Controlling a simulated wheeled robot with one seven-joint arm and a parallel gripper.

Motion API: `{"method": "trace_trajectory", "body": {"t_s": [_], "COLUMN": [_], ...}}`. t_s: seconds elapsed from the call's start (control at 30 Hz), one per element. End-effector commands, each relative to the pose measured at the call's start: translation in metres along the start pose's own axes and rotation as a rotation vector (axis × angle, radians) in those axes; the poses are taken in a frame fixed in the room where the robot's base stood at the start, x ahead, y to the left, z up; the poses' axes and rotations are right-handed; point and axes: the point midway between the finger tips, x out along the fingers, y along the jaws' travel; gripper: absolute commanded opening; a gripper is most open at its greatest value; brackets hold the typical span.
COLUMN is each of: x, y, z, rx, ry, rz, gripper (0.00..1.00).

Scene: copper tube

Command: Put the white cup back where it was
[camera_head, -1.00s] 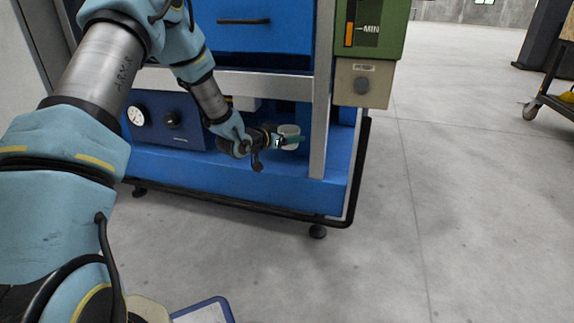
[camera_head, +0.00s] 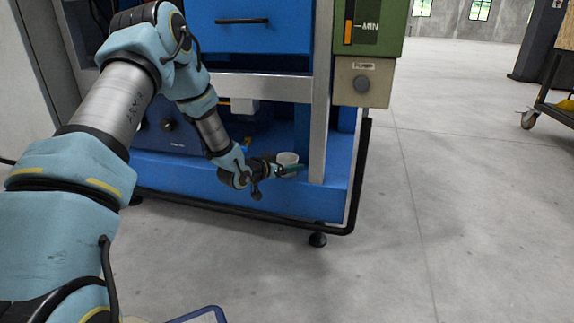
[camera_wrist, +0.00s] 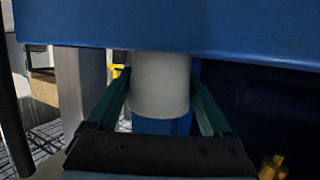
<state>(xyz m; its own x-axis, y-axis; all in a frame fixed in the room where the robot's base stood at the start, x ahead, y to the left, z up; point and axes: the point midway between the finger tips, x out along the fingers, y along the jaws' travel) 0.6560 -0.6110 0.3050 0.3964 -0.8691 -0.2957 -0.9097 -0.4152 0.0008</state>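The white cup (camera_head: 287,162) is at the low blue ledge (camera_head: 240,193) of the blue machine, just left of its grey upright post. My gripper (camera_head: 288,169) reaches it from the left, with a green finger across the cup's front. In the wrist view the cup (camera_wrist: 160,85) sits between the two green fingers of my gripper (camera_wrist: 161,85), one close along each side, and it has moved together with them. Its far end meets the edge of a blue panel (camera_wrist: 180,35). I cannot tell whether the cup touches the ledge.
The grey post (camera_head: 320,110) stands close to the right of the cup. A blue drawer (camera_head: 255,25) and a grey crossbar are above. A green box (camera_head: 378,35) with a beige knob box (camera_head: 362,80) hangs at the right. Clear concrete floor lies right of the machine.

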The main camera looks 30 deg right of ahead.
Motion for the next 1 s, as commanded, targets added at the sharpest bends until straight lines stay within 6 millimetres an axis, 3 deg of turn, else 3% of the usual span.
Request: {"method": "trace_trajectory", "body": {"t_s": [0.13, 0.47, 1.0], "x": [0.000, -0.006, -0.105], "y": [0.000, 0.000, -0.001], "z": [0.000, -0.004, -0.005], "rx": [0.000, 0.000, -0.001], "ry": [0.000, -0.001, -0.001], "rz": [0.000, -0.001, -0.001], "gripper": [1.00, 1.00, 1.00]}}
